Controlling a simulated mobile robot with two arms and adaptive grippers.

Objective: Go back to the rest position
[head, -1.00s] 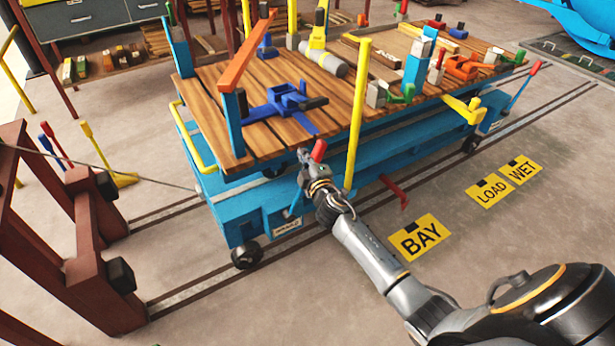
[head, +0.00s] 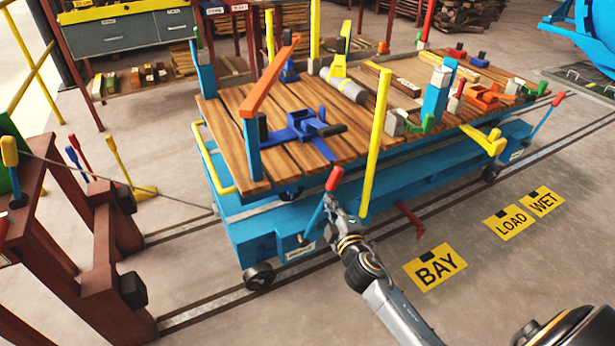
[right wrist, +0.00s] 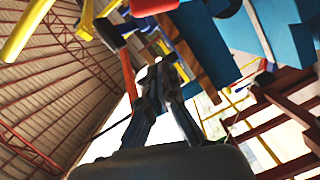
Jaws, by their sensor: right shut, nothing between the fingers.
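My right gripper (head: 331,203) is in the head view at the near side of the blue trolley (head: 236,232). It looks shut and empty. It appears just below the red knob of a blue-shafted lever (head: 334,179) on the trolley; whether they touch I cannot tell. In the right wrist view the gripper's fingers (right wrist: 158,72) are together with nothing between them, and a red knob (right wrist: 152,6) shows at the top edge. My left gripper is not in view.
The trolley's wooden deck (head: 232,150) carries blue, orange and green clamps. A yellow post (head: 375,145) stands just beyond my right gripper. A red-brown frame (head: 98,250) stands at the left. Floor with a yellow BAY sign (head: 435,267) is open at the right.

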